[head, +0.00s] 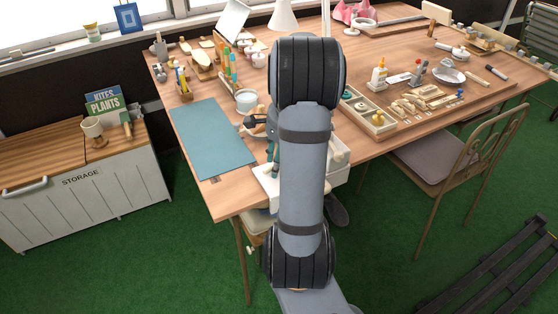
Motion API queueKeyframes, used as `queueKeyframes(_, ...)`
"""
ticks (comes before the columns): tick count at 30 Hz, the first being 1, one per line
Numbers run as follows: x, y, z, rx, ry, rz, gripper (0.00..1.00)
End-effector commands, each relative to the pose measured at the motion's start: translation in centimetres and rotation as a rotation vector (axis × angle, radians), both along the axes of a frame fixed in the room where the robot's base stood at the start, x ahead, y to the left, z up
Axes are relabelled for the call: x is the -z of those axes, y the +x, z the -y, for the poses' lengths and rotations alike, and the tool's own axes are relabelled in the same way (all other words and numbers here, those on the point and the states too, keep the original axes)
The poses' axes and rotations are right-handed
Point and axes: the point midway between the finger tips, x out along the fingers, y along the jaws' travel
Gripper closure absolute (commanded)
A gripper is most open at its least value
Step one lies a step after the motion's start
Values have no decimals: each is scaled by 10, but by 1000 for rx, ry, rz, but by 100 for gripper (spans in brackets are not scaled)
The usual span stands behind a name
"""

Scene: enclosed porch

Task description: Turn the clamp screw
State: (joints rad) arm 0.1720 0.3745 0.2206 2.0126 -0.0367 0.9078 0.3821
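My arm rises through the middle of the head view and covers part of the workbench (205,183). My gripper is mostly hidden behind the arm. A small dark part (257,122) shows just left of the arm and may belong to it; its fingertips cannot be made out. A dark teal upright piece (274,157) stands beside the arm near the bench's front edge, above a white block-like part (268,187). I cannot tell whether this is the clamp. No clamp screw can be identified clearly, and contact with my gripper cannot be seen.
A blue-green mat (211,138) lies left of the arm, with a pale bowl (246,100) beside it. A parts tray (368,120) and a glue bottle (378,76) are on the right. A chair (440,160) stands at the right; a storage chest (85,205) is at the left.

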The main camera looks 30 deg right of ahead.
Motion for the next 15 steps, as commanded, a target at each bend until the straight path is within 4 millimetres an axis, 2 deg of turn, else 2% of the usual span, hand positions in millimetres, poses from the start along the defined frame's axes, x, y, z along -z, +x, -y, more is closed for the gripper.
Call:
queueKeyframes(4,-2,-1,0,0,1,-1,64)
queueKeyframes(7,-11,-2,0,-1,0,1,64)
queueKeyframes(15,-65,-11,4,-1,-4,5,64)
